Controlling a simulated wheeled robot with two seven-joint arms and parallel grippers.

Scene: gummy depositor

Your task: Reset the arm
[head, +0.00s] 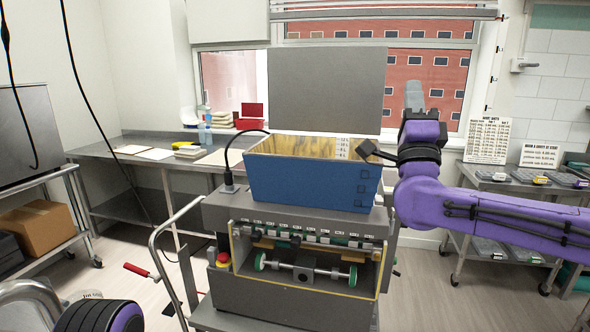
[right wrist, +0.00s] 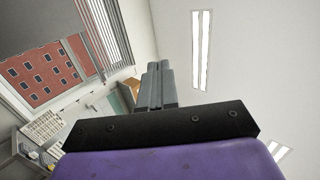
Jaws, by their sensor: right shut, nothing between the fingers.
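My right arm comes in from the right in the head view, its purple links beside the depositor. My right gripper (head: 414,92) points upward in front of the window, to the right of the grey panel, and holds nothing. In the right wrist view the two grey fingers (right wrist: 158,82) are pressed together, with ceiling and wall behind them. The gummy depositor (head: 300,215) stands in the middle with a blue hopper (head: 312,182) on top. Part of my left arm shows at the bottom left of the head view; its gripper is out of frame.
A grey panel (head: 326,92) stands above the hopper. A steel bench (head: 150,158) runs along the back left wall. A cart (head: 525,188) with trays stands at the right, behind my right arm. A rack with a cardboard box (head: 38,226) is at the left.

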